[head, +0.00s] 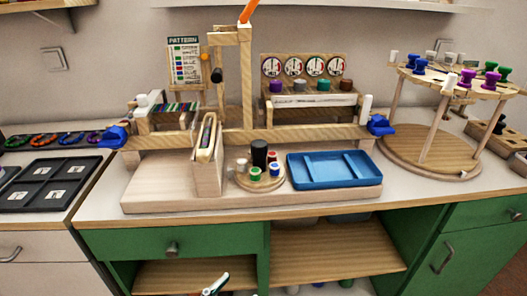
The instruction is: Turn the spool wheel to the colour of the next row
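A small round wooden spool wheel (258,186) stands on the loom's base, with a tall black knob (259,153) at its middle. It carries a green spool (255,173) at the front, a blue one (275,171) at the right, a red one (272,157) behind that, and a whitish one (242,165) at the back left. A pattern card (186,62) with rows of coloured bars hangs behind the loom; its rows are too small to read surely. An orange-yellow marker (204,57) is beside it.
A blue tray (333,183) lies right of the wheel, an upright wooden frame (207,153) left. A three-legged round stand (452,80) with coloured spools is at the right. A black compartment tray (49,183) lies left. A small pale-and-dark piece (215,284) at the bottom edge is unclear.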

